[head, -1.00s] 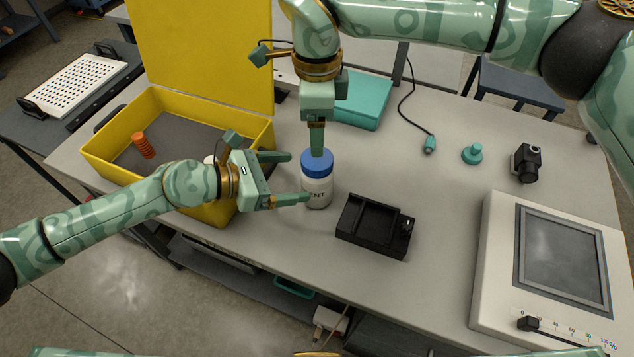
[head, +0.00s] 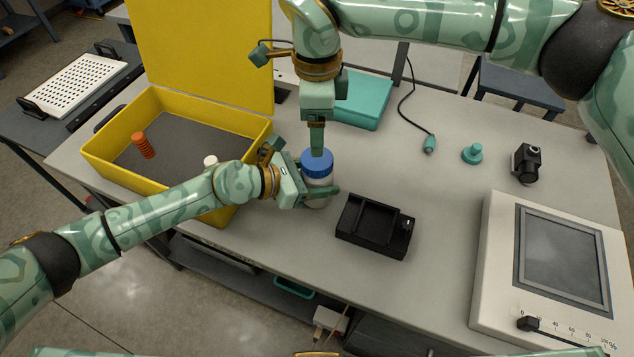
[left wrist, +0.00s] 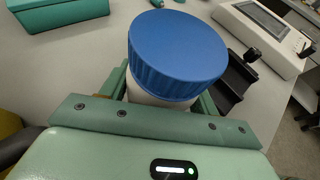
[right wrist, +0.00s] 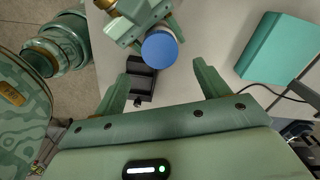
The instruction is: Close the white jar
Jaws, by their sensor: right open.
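The white jar (head: 318,183) stands upright on the grey table with a blue lid (head: 318,163) sitting on its top. Whether the lid is screwed tight I cannot tell. My left gripper (head: 322,197) reaches in from the left, its fingers on both sides of the jar body below the lid. In the left wrist view the lid (left wrist: 177,55) hides most of the body, so finger contact is unclear. My right gripper (right wrist: 160,72) points down above the jar, open and empty. In the right wrist view the lid (right wrist: 160,48) shows beyond and between its fingertips.
A yellow case (head: 105,162) with an orange part (head: 143,146) stands open at left. A black tray-like holder (head: 374,226) is just right of the jar. A teal box (head: 362,98) lies behind, and a screen device (head: 490,270) at right. Table between holder and teal knob (head: 472,153) is clear.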

